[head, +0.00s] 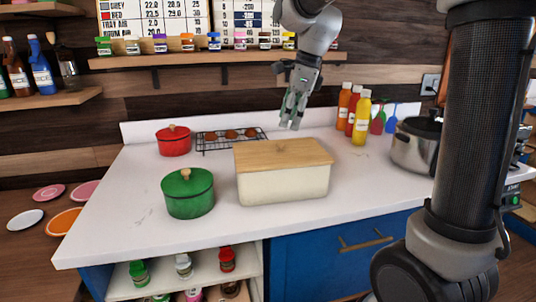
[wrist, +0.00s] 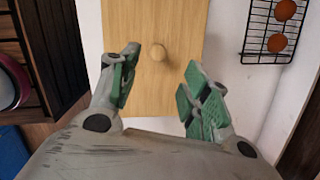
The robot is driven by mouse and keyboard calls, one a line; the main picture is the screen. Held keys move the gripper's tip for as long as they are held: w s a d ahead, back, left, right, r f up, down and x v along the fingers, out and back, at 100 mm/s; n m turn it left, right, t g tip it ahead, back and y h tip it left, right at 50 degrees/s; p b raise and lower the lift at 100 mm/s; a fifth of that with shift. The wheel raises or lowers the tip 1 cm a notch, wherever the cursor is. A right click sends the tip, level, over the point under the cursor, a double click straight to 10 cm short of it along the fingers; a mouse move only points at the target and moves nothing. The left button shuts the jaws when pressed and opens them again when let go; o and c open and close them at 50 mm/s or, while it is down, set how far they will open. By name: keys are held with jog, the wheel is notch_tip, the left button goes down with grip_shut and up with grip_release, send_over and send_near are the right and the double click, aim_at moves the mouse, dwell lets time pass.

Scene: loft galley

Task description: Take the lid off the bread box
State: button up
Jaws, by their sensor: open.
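The cream bread box (head: 284,185) stands on the white counter near its front edge. Its flat wooden lid (head: 262,155) lies on top of it. My gripper (head: 291,124) is above and behind the box in the head view, pointing down. The fingers appear clear of the knob.
A green pot (head: 188,194) stands close left of the box and a red pot (head: 173,142) behind it. A cooling rack (head: 231,139) with rolls, sauce bottles (head: 361,121) and a steel pot (head: 414,148) are around it. The counter's front left is clear.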

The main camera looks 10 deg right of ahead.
aim_at(281, 142)
jog(key=f+m, duration=0.1)
jog(key=f, duration=0.1)
jog(key=a+f+m, duration=0.1)
jog(key=f, duration=0.2)
jog(key=a+f+m, duration=0.1)
jog(key=f, duration=0.1)
jog(key=shift+w+f+m, duration=0.25)
jog(key=shift+w+m, duration=0.05)
jog(key=shift+w, duration=0.1)
grip_shut()
